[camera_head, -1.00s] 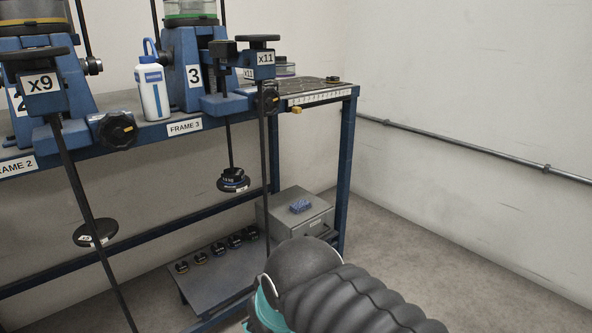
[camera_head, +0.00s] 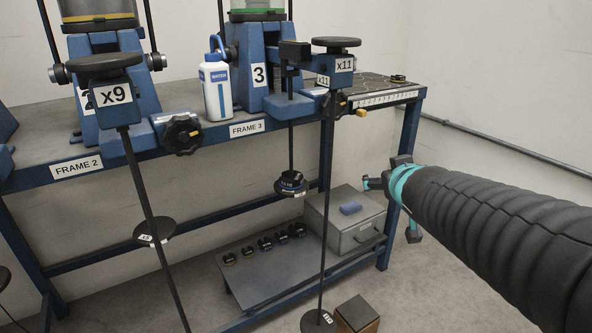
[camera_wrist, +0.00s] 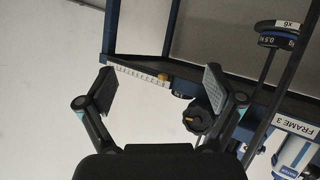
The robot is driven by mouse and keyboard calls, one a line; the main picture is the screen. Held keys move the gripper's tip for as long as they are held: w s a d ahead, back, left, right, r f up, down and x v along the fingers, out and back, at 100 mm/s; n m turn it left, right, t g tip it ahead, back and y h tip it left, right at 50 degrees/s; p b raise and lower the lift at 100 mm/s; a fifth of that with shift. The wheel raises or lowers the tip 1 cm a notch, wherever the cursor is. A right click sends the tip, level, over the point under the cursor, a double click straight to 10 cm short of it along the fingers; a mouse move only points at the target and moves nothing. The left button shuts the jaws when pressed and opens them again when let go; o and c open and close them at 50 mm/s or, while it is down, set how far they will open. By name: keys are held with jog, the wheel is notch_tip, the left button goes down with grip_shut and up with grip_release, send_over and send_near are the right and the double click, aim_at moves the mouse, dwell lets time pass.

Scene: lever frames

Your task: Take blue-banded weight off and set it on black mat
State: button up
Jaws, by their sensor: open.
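A small stack of dark weights (camera_head: 291,184) with bluish edges hangs on the rod below frame 3 in the head view. I take the blue-banded weight to be in this stack, but single bands are hard to tell. A dark, mat-like patterned surface (camera_head: 372,86) lies on the right end of the bench top, with a small dark round piece on it. My gripper (camera_head: 388,210) is to the right of the stack, beside the bench's right leg, and apart from it. In the wrist view my gripper (camera_wrist: 157,72) is open, with nothing between its fingers.
The x11 lever (camera_head: 336,66) and its rod stand near the hanging stack. A water bottle (camera_head: 216,84) stands on the bench. A grey box (camera_head: 345,224) with a blue item on it and a low shelf (camera_head: 275,272) with several small weights are below. The right floor is open.

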jog(key=w+a+r+n+y, duration=0.1)
jog(key=w+a+n+y, duration=0.15)
jog(key=w, duration=0.25)
jog(key=n+g+y+p, duration=0.3)
jog(key=n+g+y, duration=0.25)
jog(key=y, duration=0.35)
send_near(293, 175)
jog(key=x, duration=0.3)
jog(key=b+x, duration=0.1)
jog(key=x, duration=0.6)
jog(key=shift+a+f, duration=0.2)
jog(key=shift+f, duration=0.1)
jog(key=shift+r+t, duration=0.1)
jog(key=shift+t, duration=0.15)
jog(key=c, duration=1.5)
jog(key=shift+o, duration=0.2)
jog(key=shift+r, duration=0.1)
jog(key=r, duration=0.1)
jog(key=r+p, duration=0.1)
jog(key=r, duration=0.2)
jog(key=shift+d+r+p, duration=0.3)
jog(key=shift+r, duration=0.05)
jog(key=d+r, duration=0.3)
jog(key=d, duration=0.2)
jog(key=s+d+r+p, duration=0.1)
jog(key=d+r, duration=0.2)
jog(key=d, duration=0.3)
jog(key=shift+s+r, duration=0.2)
jog(key=shift+s, duration=0.1)
